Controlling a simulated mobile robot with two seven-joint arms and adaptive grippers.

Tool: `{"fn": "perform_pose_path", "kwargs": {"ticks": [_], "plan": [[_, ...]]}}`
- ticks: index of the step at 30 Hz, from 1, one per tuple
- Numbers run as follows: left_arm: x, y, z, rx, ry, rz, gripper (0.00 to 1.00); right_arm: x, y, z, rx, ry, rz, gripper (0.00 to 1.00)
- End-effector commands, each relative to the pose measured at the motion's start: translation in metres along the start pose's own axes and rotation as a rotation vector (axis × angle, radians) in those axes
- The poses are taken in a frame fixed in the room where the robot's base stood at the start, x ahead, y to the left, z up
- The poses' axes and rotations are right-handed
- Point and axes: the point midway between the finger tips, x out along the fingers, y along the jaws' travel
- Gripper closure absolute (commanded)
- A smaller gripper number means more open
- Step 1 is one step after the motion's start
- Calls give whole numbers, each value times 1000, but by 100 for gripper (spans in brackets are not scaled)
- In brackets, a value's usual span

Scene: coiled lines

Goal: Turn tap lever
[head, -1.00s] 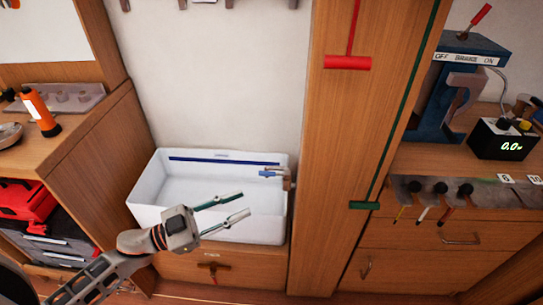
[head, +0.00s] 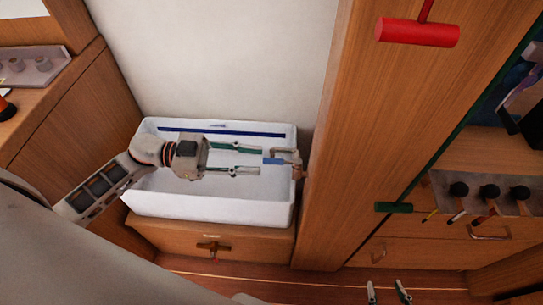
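The tap (head: 294,158) is on the right rim of the white sink (head: 150,208), beside the wooden post. Its short blue lever (head: 272,161) points left over the basin. My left gripper (head: 260,159) is open over the sink, its two fingers pointing right. The lever's free end is level with the gap between the fingertips, at or just beyond them. I cannot tell whether they touch. My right gripper (head: 388,291) shows only its two fingertips at the bottom edge, apart, with nothing visible between them.
The wooden post (head: 345,150) rises right of the sink and carries a red handle (head: 417,33) and a green handle (head: 393,207). A drawer with a T-shaped handle (head: 213,246) is below the sink. Black-knobbed tools (head: 489,191) hang in a rack at right.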

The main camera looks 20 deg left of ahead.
Motion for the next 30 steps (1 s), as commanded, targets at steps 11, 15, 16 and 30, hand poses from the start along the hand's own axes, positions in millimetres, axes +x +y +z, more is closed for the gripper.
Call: {"fn": "perform_pose_path", "kwargs": {"ticks": [11,15,16,30], "plan": [[48,0,0,1,1,-1,72,-2,-2,6,2,-10,-3,60],[52,0,0,1,1,-1,72,-1,-1,4,1,-6,-2,60],[53,0,0,1,1,-1,72,0,-1,3,1,-5,-1,60],[52,0,0,1,0,-1,100,3,1,-4,-1,7,2,60]]}}
